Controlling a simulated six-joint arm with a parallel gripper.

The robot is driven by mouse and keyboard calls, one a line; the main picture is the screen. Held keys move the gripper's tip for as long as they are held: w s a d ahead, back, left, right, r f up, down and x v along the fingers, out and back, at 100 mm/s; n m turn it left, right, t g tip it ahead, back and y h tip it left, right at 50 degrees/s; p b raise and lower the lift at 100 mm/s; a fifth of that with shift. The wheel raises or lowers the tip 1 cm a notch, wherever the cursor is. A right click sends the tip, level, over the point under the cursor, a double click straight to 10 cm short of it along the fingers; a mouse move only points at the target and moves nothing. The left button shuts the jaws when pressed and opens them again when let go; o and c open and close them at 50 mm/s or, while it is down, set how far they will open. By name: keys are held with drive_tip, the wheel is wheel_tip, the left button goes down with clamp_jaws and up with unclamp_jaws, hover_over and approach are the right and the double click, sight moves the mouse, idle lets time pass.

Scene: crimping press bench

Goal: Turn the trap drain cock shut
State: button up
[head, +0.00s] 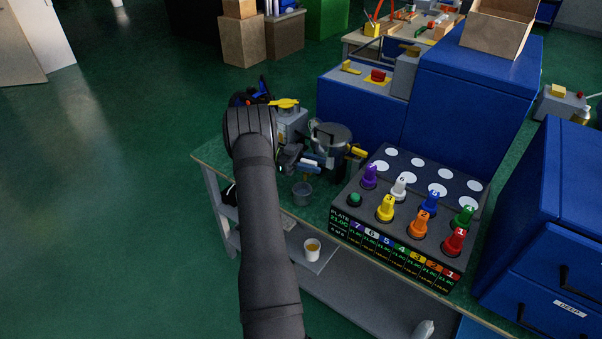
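My arm reaches up the middle of the view, and its dark wrist (249,125) covers the bench's far left corner. Black and blue parts of my gripper (256,94) show just past the wrist; its fingertips are not clear. To its right is a cluster of small fittings: a grey box with a yellow lever (285,103), a dark lidded pot (331,136), a blue-and-white handle (310,163) and a yellow handle (357,152). A small grey bucket (302,193) stands below them. I cannot tell which fitting is the trap drain cock, or its position.
A dark rack (385,240) with numbered coloured knobs and white discs fills the bench's right part. Blue cabinets (470,100) stand behind and to the right. A cup (312,248) sits on the lower shelf. Open green floor (110,200) lies left.

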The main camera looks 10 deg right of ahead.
drive_tip(key=n+t+h, duration=0.1)
drive_tip(key=n+t, duration=0.1)
drive_tip(key=t, duration=0.1)
drive_tip(key=n+t+h, duration=0.1)
drive_tip(key=n+t, duration=0.1)
drive_tip(key=shift+w+d+t, duration=0.1)
drive_tip(key=shift+w+t, duration=0.1)
drive_tip(key=shift+t, duration=0.2)
drive_tip(key=n+t+y, duration=0.1)
drive_tip(key=n+t, duration=0.2)
drive_tip(key=t, duration=0.2)
drive_tip(key=w+n+t+y, duration=0.1)
drive_tip(key=n+t+y, duration=0.1)
drive_tip(key=n+t, duration=0.2)
drive_tip(key=n+t+y, duration=0.1)
drive_tip(key=n+t, duration=0.2)
drive_tip(key=t, duration=0.3)
drive_tip(key=shift+w+a+n+t+y, duration=0.2)
drive_tip(key=shift+w+n+t+y, duration=0.1)
drive_tip(key=shift+n+t, duration=0.1)
drive_tip(key=v, duration=1.7)
drive_tip(key=shift+s, duration=0.2)
drive_tip(key=shift+a+r, duration=0.1)
drive_tip(key=w+a+m+g+h, duration=0.3)
drive_tip(key=w+m+g+h, duration=0.1)
drive_tip(key=w+g, duration=0.15)
drive_tip(key=x, duration=1.7)
drive_tip(key=shift+s+f, duration=0.1)
drive_tip(key=shift+f, duration=0.25)
